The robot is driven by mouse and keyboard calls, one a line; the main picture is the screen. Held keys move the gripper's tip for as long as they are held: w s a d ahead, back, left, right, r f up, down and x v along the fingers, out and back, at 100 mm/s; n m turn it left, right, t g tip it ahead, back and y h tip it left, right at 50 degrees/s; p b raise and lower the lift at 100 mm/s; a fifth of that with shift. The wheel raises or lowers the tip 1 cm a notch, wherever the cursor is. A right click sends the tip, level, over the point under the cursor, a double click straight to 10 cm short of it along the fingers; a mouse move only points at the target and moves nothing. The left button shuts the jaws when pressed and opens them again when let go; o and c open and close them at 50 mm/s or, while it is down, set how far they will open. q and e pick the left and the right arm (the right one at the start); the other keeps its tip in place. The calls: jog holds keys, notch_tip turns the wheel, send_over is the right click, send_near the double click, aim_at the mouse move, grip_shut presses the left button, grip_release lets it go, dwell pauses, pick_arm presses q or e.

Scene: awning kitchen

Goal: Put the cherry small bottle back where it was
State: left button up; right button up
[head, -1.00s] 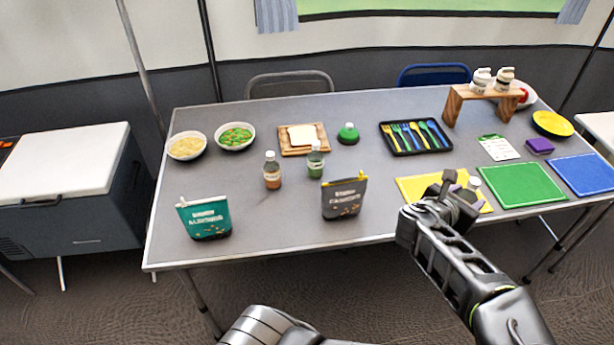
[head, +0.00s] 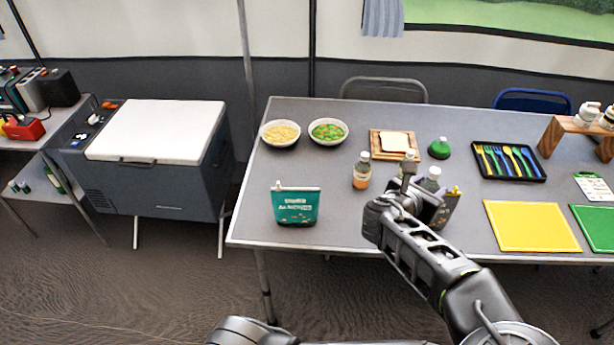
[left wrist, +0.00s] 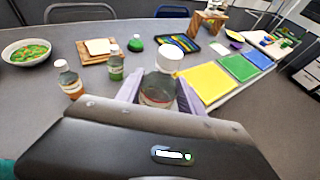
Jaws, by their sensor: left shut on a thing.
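My left gripper (head: 405,195) is shut on a small clear bottle with a white cap (head: 431,180). The left wrist view shows this bottle (left wrist: 160,88) upright between the fingers, with a reddish band low down; it appears to be the cherry small bottle. Its lower part is hidden in the head view. An orange small bottle (head: 361,172) stands on the table left of the gripper. A green small bottle (left wrist: 115,64) stands just beyond, mostly hidden behind the gripper in the head view. My right gripper is not in view.
A dark pouch (head: 448,208) stands partly hidden behind my gripper. A teal pouch (head: 296,207) is at front left. Two bowls, a bread board (head: 378,148), a green round container (head: 438,148) and a cutlery tray (head: 508,175) stand farther back. A yellow mat (head: 530,225) lies right.

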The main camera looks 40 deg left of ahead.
pick_arm(q)
jog(key=shift+f+b, duration=0.3)
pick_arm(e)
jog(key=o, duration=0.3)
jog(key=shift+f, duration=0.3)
pick_arm(q)
notch_tip(320, 180, down, 6)
jog(key=b, duration=0.5)
jog(key=shift+r+b, duration=0.2)
jog(key=shift+b, duration=0.1)
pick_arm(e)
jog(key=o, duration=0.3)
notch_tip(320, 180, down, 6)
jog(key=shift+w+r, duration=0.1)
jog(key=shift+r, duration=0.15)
pick_arm(q)
jog(key=shift+a+r+p, duration=0.15)
jog(key=shift+r+p, duration=0.5)
jog(key=shift+p, duration=0.05)
jog(key=shift+a+r, duration=0.1)
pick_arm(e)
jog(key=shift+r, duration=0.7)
pick_arm(q)
jog(key=shift+d, duration=0.25)
